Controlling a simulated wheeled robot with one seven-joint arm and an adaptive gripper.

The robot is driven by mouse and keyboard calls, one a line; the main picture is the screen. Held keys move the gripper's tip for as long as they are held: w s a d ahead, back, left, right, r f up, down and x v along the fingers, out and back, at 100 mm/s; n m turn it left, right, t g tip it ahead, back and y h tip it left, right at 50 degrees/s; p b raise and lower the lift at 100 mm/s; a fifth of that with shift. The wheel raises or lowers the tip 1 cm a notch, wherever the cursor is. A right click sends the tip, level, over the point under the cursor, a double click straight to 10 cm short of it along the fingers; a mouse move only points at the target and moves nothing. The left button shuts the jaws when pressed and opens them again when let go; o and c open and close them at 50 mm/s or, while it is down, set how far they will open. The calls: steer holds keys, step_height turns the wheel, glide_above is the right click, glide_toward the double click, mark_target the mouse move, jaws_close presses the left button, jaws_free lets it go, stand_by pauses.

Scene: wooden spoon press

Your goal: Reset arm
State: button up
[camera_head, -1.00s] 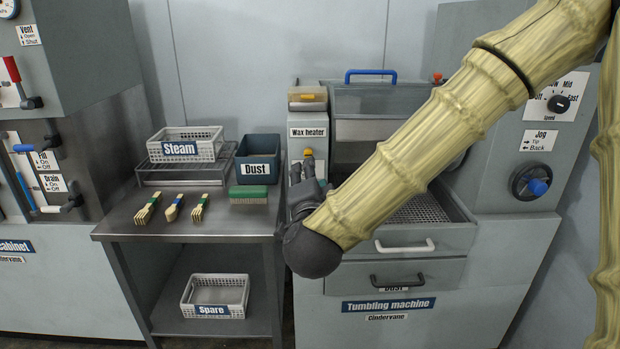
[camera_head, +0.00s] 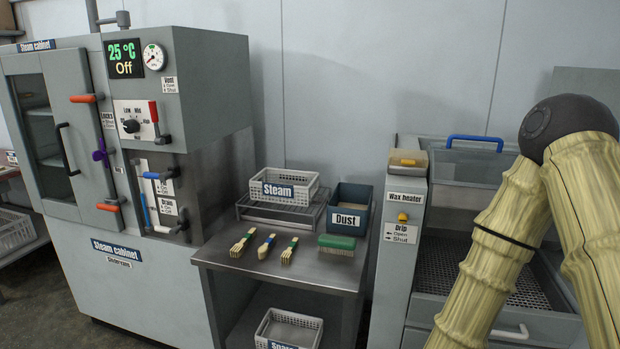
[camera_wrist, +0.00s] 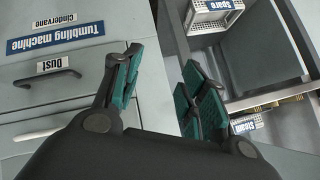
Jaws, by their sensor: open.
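My gripper (camera_wrist: 166,88) shows in the wrist view, with its two teal-padded fingers apart and nothing between them. Beyond the fingers are the tumbling machine's front with its dust drawer (camera_wrist: 45,80) on the left and the metal table's shelf area on the right. In the head view my bamboo-patterned arm is folded at the right, in front of the tumbling machine (camera_head: 540,320). The gripper itself does not show in the head view.
A metal table (camera_head: 300,275) holds the Steam basket (camera_head: 285,188), the Dust bin (camera_head: 349,210), a green brush (camera_head: 337,244) and several wooden utensils (camera_head: 265,247). The Spare basket (camera_head: 288,330) is below. The steam cabinet (camera_head: 150,270) stands left, its door apparently closed.

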steer(key=s+d+f+n+g+p, duration=0.1)
steer(key=s+f+n+g, duration=0.1)
steer(key=s+f, duration=0.3)
steer(key=s+d+f+n+g+p, duration=0.2)
steer(key=s+f+g, duration=0.2)
steer(key=s, duration=0.9)
steer(key=s+d+f+n+g+p, duration=0.1)
steer(key=s+d+f+n+g, duration=0.1)
steer(key=s+f, duration=0.5)
steer(key=s+g, duration=0.1)
steer(key=s, duration=0.2)
steer(key=shift+d+f+n+p, duration=0.15)
steer(key=shift+d+n+p, duration=0.05)
steer(key=shift+n+p, duration=0.15)
